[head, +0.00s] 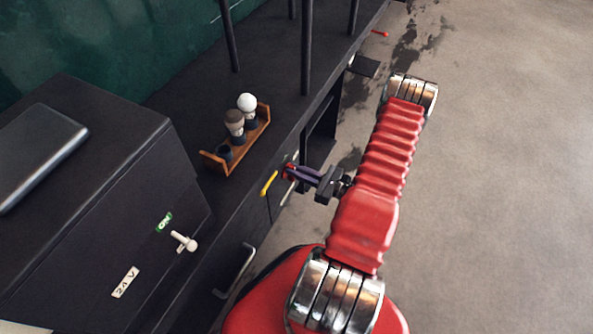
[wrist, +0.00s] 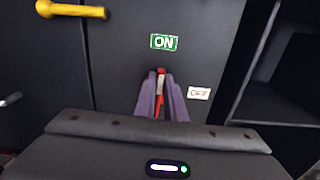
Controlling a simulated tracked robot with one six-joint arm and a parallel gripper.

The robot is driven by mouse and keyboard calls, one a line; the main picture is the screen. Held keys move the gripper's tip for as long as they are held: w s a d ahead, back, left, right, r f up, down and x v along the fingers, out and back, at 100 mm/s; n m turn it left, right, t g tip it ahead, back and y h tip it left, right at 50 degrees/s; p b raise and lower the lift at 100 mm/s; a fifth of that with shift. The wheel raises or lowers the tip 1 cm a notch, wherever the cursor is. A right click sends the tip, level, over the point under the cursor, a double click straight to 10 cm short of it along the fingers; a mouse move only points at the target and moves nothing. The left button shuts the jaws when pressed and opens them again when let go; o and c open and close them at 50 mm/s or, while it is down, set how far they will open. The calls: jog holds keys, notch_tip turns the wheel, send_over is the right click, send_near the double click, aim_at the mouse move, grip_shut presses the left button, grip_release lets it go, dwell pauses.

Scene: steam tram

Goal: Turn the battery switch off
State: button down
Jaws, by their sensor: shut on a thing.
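A red switch handle (wrist: 161,72) sits on a dark panel, between the purple fingers of my gripper (wrist: 161,88). My gripper is shut on it; the fingers hide most of the handle's sides. The handle stands about upright in the wrist view, its upper end pointing towards a green ON label (wrist: 164,42). A white OFF label (wrist: 199,92) with red letters is to the right of the fingers. In the head view my gripper (head: 294,172) reaches the dark cabinet front from the right, and only a little red (head: 286,171) shows at its tips.
A yellow lever (head: 268,183) is close left of my gripper. A dark box (head: 120,215) at left has a white lever (head: 184,241), an ON label (head: 164,222) and a 24 V label (head: 125,282). Floor at right is clear.

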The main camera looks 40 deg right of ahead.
jog(key=m, duration=0.2)
jog(key=d+m, duration=0.1)
jog(key=m, duration=0.1)
jog(key=shift+w+f, duration=0.1)
jog(key=shift+w, duration=0.1)
jog(key=shift+w+d+f+m, duration=0.1)
jog(key=shift+d+f+m, duration=0.25)
jog(key=shift+m, duration=1.9)
jog(key=shift+w+d+f+m, duration=0.15)
jog(key=shift+f+m, duration=0.3)
jog(key=shift+m, duration=1.85)
jog(key=shift+w+d+f+m, duration=0.1)
jog(key=shift+d+f+m, duration=0.25)
jog(key=shift+m, duration=1.9)
jog(key=shift+s+f, duration=0.1)
jog(key=c, duration=1.8)
grip_release()
jog(key=shift+a, duration=0.1)
jog(key=shift+s, duration=0.1)
